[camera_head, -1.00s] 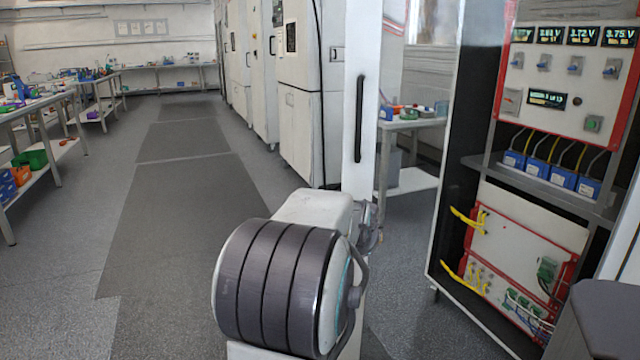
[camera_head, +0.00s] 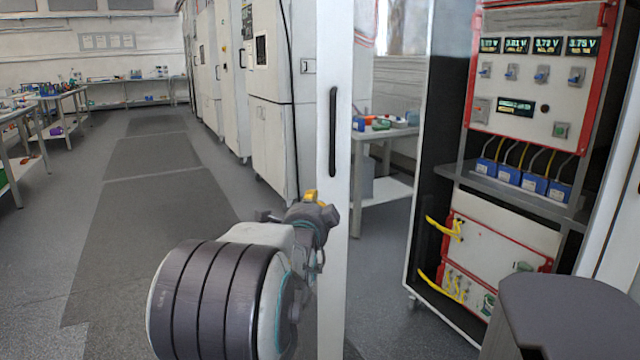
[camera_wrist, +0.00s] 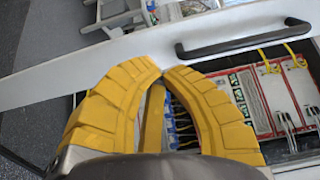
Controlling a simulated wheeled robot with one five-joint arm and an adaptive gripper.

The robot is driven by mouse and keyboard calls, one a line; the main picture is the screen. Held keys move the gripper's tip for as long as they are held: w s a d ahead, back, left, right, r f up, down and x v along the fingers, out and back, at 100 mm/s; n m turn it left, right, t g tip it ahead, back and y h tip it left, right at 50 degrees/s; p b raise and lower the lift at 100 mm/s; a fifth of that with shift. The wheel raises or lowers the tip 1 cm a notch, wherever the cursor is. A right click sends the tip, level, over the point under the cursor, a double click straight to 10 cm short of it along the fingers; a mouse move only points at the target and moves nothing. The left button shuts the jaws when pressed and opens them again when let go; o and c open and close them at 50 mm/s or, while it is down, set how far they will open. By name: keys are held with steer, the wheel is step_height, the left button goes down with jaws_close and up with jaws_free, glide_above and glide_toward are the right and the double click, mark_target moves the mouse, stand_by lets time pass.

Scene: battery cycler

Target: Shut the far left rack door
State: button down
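The rack door (camera_head: 337,215) is a tall white panel in the middle of the head view, standing open to the left of the open rack. It carries a black vertical bar handle (camera_head: 333,132). My gripper (camera_head: 311,197) is beside the door's left edge, below the handle. In the wrist view, the yellow fingers of my gripper (camera_wrist: 161,70) curve together with their tips nearly meeting and nothing visible between them. The door's white panel (camera_wrist: 110,58) crosses just beyond the tips. The handle (camera_wrist: 245,38) is to their right, apart from them. Contact with the door cannot be told.
The open rack (camera_head: 412,230) at right holds a red-edged panel with displays (camera_head: 535,80), blue batteries on a shelf (camera_head: 505,185) and yellow cables (camera_head: 440,228). A table (camera_head: 385,135) stands behind the door. White cabinets (camera_head: 268,100) line the left aisle, whose floor (camera_head: 150,220) is clear.

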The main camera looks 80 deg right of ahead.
mark_target(321, 179)
steer(key=d, duration=0.3)
steer(key=d+b, duration=0.1)
steer(key=d, duration=0.3)
steer(key=w+d+b, duration=0.1)
steer(key=d, duration=0.3)
steer(key=shift+w+f, duration=0.1)
steer(key=shift+f, duration=0.05)
steer(key=shift+d+b, duration=0.6)
steer(key=shift+d, duration=0.25)
steer(key=shift+w+d, duration=0.1)
